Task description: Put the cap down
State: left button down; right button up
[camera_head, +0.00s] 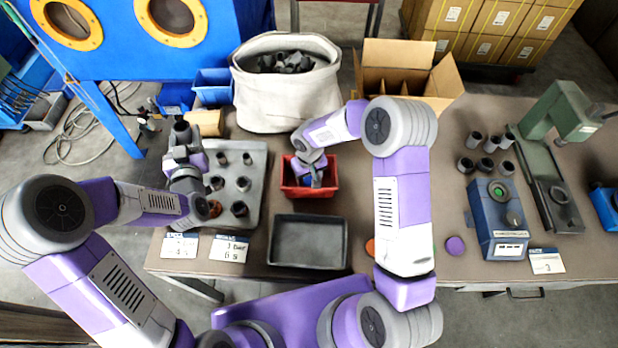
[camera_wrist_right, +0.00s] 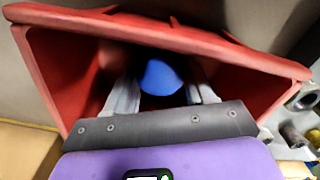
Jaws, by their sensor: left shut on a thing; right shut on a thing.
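A blue cap (camera_wrist_right: 160,78) sits between the fingers of my right gripper (camera_wrist_right: 163,90) in the right wrist view. That gripper (camera_head: 312,178) is shut on the cap, down inside the red bin (camera_head: 330,191). The bin's walls (camera_wrist_right: 50,75) surround the fingers in the wrist view. I cannot tell whether the cap touches the bin's floor. My left gripper (camera_head: 184,152) is shut on a dark cylindrical part (camera_head: 181,131) and holds it near the upper left corner of the grey tray (camera_head: 258,158).
Several dark parts stand in the grey tray. An empty black tray (camera_head: 308,262) lies in front of the red bin. A white sack (camera_head: 285,105) and an open cardboard box (camera_head: 440,85) stand behind. A purple disc (camera_head: 455,246) and a blue device (camera_head: 495,220) are at right.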

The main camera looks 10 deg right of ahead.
aim_at(309, 179)
jog(key=shift+f, duration=0.15)
jog(key=o, duration=1)
jog(key=shift+o, duration=0.2)
jog(key=shift+r, duration=0.25)
notch_tip(309, 179, up, 12)
jog(key=p, duration=0.2)
